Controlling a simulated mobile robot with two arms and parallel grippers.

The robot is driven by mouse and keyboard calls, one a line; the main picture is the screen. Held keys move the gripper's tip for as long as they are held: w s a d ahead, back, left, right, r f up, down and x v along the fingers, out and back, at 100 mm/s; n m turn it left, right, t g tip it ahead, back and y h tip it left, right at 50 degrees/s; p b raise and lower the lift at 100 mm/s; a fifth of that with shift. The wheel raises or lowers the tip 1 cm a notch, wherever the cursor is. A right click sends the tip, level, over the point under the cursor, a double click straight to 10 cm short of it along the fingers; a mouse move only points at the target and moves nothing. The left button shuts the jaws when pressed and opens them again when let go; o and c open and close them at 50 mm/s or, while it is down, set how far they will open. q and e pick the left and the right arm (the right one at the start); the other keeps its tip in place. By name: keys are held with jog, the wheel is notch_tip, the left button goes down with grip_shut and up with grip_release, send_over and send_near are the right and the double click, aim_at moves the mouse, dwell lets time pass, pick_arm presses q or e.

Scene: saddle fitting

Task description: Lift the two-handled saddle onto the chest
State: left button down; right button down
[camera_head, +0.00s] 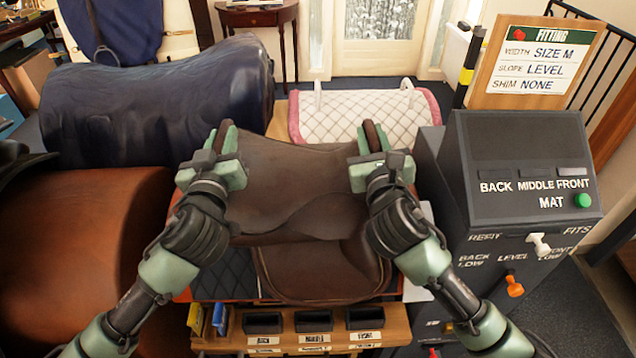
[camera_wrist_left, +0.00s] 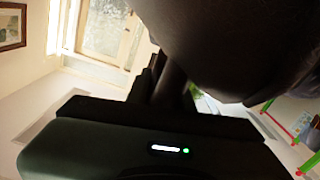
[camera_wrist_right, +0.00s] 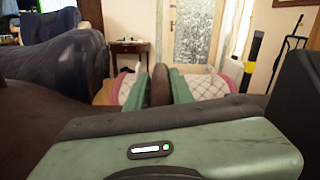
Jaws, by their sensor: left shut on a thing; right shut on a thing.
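The brown leather saddle (camera_head: 290,180) hangs between my two grippers in the head view, with a flap reaching down toward the front. My left gripper (camera_head: 222,140) is shut on the handle at its left end. My right gripper (camera_head: 374,138) is shut on the handle at its right end, which also shows between the fingers in the right wrist view (camera_wrist_right: 160,85). In the left wrist view the saddle's dark underside (camera_wrist_left: 235,45) fills the upper right. I cannot tell which thing is the chest; a dark blue padded barrel form (camera_head: 150,105) lies behind on the left.
A brown rounded form (camera_head: 80,255) stands at the left. A white quilted pad with pink edging (camera_head: 355,112) lies behind the saddle. A dark control box (camera_head: 525,170) and a fitting card (camera_head: 537,65) stand at the right. A wooden rack (camera_head: 300,338) is in front.

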dwell(0.7)
